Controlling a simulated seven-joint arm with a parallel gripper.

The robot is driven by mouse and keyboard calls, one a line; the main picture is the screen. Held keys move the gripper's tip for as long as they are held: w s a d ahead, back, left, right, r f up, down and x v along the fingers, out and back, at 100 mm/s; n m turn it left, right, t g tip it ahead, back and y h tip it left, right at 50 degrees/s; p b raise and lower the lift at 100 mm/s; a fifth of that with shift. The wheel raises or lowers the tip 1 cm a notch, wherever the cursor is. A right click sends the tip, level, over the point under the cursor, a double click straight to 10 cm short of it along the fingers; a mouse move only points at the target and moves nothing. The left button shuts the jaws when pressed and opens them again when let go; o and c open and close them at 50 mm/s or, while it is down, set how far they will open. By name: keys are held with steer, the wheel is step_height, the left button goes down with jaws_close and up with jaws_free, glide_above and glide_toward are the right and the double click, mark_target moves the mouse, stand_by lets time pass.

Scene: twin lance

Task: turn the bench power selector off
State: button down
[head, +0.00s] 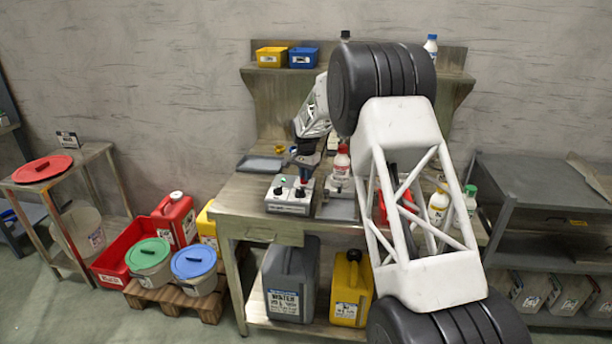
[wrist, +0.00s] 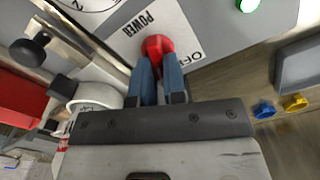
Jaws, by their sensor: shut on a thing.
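The power selector (wrist: 157,43) is a red knob on a light grey panel (wrist: 188,22) marked POWER and OFF, in the wrist view. My gripper (wrist: 158,62) has its two blue fingers shut on this knob. The fingers cover part of the knob, so I cannot tell which mark it points to. A green lamp (wrist: 249,5) on the panel looks bright. In the head view the grey control box (head: 288,208) sits on the bench, with my gripper (head: 304,164) above it. The red knob is not clear there.
A red-capped bottle (head: 341,163) stands right of the control box, by a grey device (head: 337,208). A grey tray (head: 260,164) lies behind it on the left. Blue (wrist: 263,110) and yellow (wrist: 295,103) small parts lie on the bench. Bottles stand further right.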

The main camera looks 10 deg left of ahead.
steer(key=n, duration=0.5)
steer(key=shift+a+n, duration=0.3)
steer(key=shift+n, duration=0.1)
steer(key=n, duration=0.5)
steer(key=shift+a, duration=0.25)
steer(key=c, duration=1.2)
jaws_free()
steer(key=shift+r, duration=3.9)
